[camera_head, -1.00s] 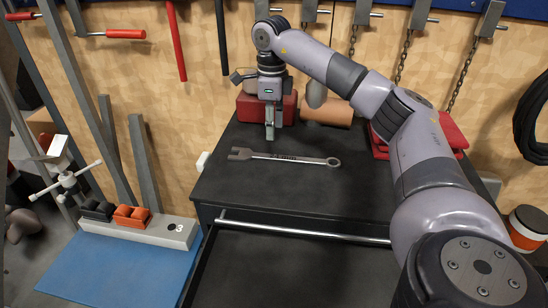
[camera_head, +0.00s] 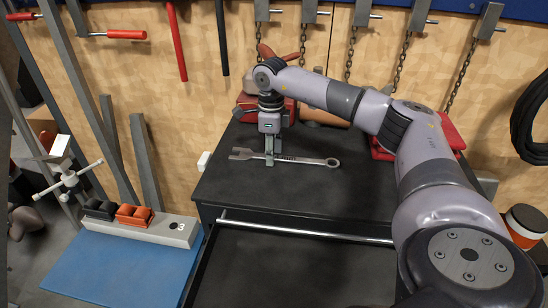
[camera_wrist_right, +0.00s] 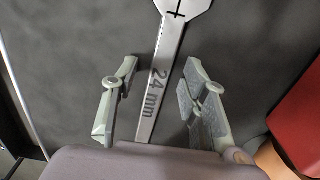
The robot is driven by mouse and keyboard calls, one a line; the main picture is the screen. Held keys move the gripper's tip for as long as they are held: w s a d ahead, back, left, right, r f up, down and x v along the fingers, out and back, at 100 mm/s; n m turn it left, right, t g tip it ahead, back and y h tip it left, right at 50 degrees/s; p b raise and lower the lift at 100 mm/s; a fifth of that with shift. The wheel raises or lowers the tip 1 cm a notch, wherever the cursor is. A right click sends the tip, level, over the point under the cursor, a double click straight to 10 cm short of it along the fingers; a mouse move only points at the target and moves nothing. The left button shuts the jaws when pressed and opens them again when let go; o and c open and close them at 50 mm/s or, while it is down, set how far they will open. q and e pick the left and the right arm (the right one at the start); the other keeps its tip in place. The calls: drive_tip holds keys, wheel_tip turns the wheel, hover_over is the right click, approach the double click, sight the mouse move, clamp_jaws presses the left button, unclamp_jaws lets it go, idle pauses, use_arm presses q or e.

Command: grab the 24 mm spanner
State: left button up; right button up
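The 24 mm spanner (camera_head: 310,160) lies flat on the black cabinet top, its open jaw to the left and its ring end to the right. My right gripper (camera_head: 270,160) points down at the spanner's handle, left of its middle, and hides a short piece of it. In the right wrist view, the handle of the spanner (camera_wrist_right: 168,70), marked "24 mm", runs between the two spread fingers of my right gripper (camera_wrist_right: 160,95). There is a gap on both sides, so the gripper is open and not holding it. My left gripper is not in view.
The black cabinet top (camera_head: 240,192) is clear in front of the spanner. A red case (camera_head: 248,103) and a brown roll (camera_head: 325,117) stand behind it. Red folded items (camera_head: 385,148) lie at the right. Chains and tools hang on the wall.

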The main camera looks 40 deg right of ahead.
clamp_jaws()
drive_tip(key=shift+r, duration=0.1)
idle(0.5)
